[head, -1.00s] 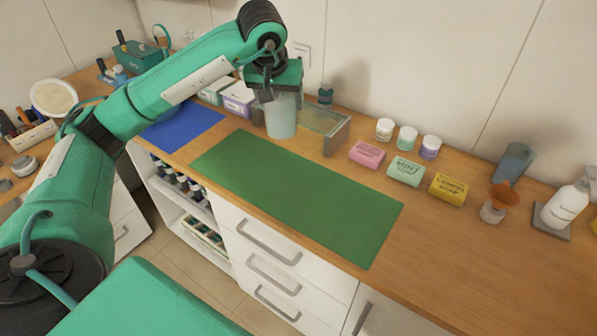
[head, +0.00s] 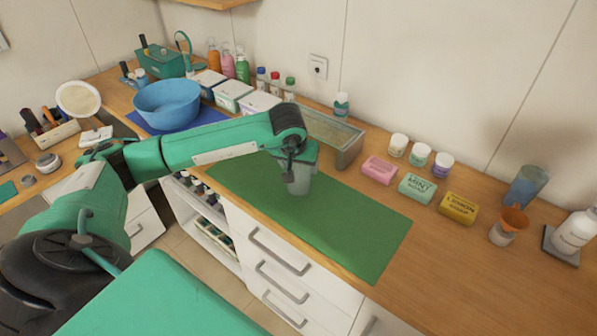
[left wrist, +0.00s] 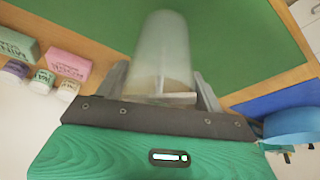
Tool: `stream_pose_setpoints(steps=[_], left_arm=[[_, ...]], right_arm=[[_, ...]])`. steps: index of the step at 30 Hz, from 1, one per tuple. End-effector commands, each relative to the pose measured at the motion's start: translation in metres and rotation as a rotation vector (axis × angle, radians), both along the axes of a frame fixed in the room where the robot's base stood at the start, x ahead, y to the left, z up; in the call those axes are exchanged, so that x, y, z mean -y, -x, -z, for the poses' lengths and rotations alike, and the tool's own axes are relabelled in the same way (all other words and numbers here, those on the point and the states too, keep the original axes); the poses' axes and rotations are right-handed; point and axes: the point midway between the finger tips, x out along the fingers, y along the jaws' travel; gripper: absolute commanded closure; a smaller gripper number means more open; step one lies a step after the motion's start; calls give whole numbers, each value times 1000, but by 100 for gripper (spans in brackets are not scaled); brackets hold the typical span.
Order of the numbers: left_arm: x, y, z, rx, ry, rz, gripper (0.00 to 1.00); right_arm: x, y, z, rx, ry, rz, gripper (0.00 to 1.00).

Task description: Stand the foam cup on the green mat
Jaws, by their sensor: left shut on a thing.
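The foam cup (head: 300,183) is pale grey and looks roughly upright over the left-middle part of the green mat (head: 355,225). My left gripper (head: 298,166) is shut on it from above and behind in the head view. In the left wrist view the cup (left wrist: 163,50) stands out between the two fingers (left wrist: 162,88), with the green mat (left wrist: 225,35) behind it. I cannot tell whether the cup's base touches the mat. Part of the cup is hidden by the gripper. My right gripper is not in view.
A blue bowl (head: 167,103) stands on a blue mat at left. The mat's right part is clear.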

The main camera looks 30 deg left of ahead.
Motion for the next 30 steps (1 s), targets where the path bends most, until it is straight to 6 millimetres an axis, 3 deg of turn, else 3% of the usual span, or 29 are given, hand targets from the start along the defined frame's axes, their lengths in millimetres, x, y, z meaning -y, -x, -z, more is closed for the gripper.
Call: stream_pose_setpoints(steps=[5, 12, 23, 24, 27, 30], left_arm=[[0, 0, 10, -1, 0, 0, 100], [0, 0, 40, -1, -1, 0, 100], [0, 0, 45, 2, -1, 0, 100], [0, 0, 45, 1, 0, 0, 27], [0, 0, 44, 1, 0, 0, 9], [0, 0, 44, 1, 0, 0, 9]], right_arm=[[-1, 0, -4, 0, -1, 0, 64], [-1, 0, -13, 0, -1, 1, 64], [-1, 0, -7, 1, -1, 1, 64], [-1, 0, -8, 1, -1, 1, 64], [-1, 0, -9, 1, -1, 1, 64], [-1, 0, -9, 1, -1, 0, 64]])
